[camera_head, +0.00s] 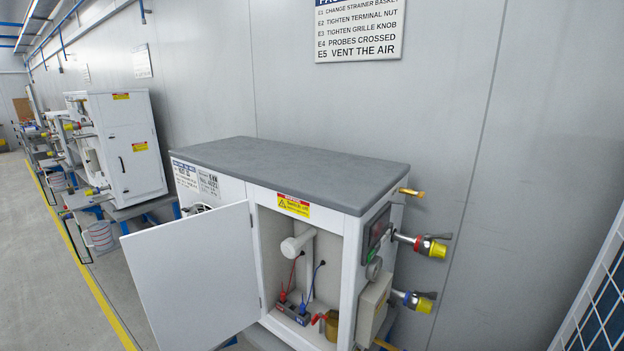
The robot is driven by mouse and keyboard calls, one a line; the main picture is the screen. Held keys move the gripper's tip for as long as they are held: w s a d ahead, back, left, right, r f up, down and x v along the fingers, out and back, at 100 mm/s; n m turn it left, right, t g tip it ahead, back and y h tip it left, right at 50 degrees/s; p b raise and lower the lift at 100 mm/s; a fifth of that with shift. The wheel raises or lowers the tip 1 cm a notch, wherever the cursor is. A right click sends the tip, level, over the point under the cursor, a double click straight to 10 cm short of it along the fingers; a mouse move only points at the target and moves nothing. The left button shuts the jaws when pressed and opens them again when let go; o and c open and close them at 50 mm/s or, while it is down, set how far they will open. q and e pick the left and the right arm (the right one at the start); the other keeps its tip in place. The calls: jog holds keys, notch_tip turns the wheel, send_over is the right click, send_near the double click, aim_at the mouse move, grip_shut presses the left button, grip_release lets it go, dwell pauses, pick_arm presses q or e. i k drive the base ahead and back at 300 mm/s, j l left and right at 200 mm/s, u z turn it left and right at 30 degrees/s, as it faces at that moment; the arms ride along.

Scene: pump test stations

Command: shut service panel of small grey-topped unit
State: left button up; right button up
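The small grey-topped unit (285,168) stands against the wall in the middle of the head view. Its white service panel (192,280) is a side-hinged door, swung wide open to the left and towards me. The open bay (276,242) shows a white pipe (298,243), red and blue leads with clips on a small grey block (293,312), and a brass-coloured part (332,326) low at the right. A yellow warning label (293,205) sits above the opening. Neither of my grippers shows in this view.
Valves with yellow ends (432,247) stick out from the unit's right side, beside a grey box (373,308). A dark gridded panel (598,300) stands at the far right. Another white unit (122,148) stands further back left. Floor (45,285) is clear at the left.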

aim_at(194, 277)
jog(key=j+z, duration=0.25)
jog(key=j, duration=0.25)
jog(key=j+z, duration=0.2)
jog(key=j, duration=0.3)
jog(key=k+j+z, duration=0.25)
jog(key=j, duration=0.25)
jog(key=j+z, duration=0.45)
jog(key=j, duration=0.7)
jog(key=j+z, duration=0.5)
jog(key=j, duration=0.55)
jog(key=i+j+z, duration=0.2)
jog(key=j+z, duration=0.15)
jog(key=j, duration=0.3)
jog(key=i+j+z, duration=0.2)
jog(key=j, duration=0.15)
jog(key=k+z, duration=0.1)
jog(key=k, duration=0.5)
jog(key=j, duration=0.05)
